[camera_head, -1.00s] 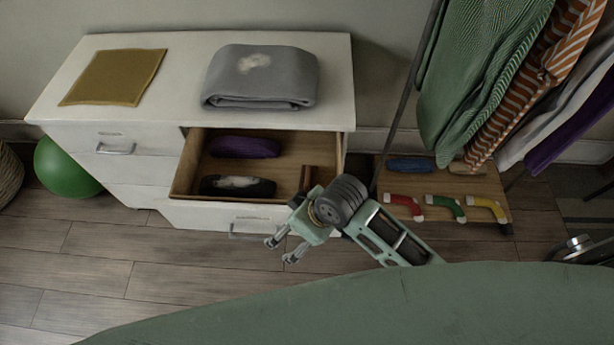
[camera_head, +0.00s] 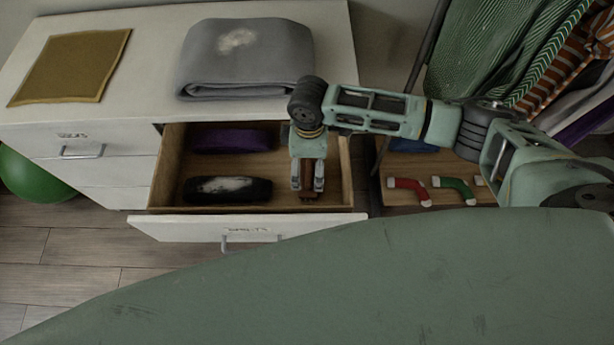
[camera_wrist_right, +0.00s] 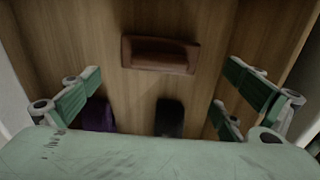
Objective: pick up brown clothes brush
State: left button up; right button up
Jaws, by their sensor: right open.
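The brown clothes brush (camera_head: 308,197) lies at the right end of the open top drawer (camera_head: 165,175). In the right wrist view the brush (camera_wrist_right: 160,54) lies on the wooden drawer floor, apart from the fingers. My right gripper (camera_head: 307,188) is over that end of the drawer, pointing down, open and empty. In the head view its fingers are on either side of the brush and hide part of it. I cannot tell the exact height between fingertips and brush. My left gripper is not in view.
The drawer also holds a purple rolled item (camera_head: 232,140) and a black item with a white patch (camera_head: 227,189). A grey folded blanket (camera_head: 245,75) and a mustard cloth (camera_head: 70,65) lie on the white dresser (camera_head: 150,45). A clothes rack (camera_head: 412,75) stands at right.

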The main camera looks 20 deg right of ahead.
aim_at(308, 172)
notch_tip(308, 172, down, 8)
jog(key=shift+a+r, duration=0.1)
jog(key=c, duration=0.8)
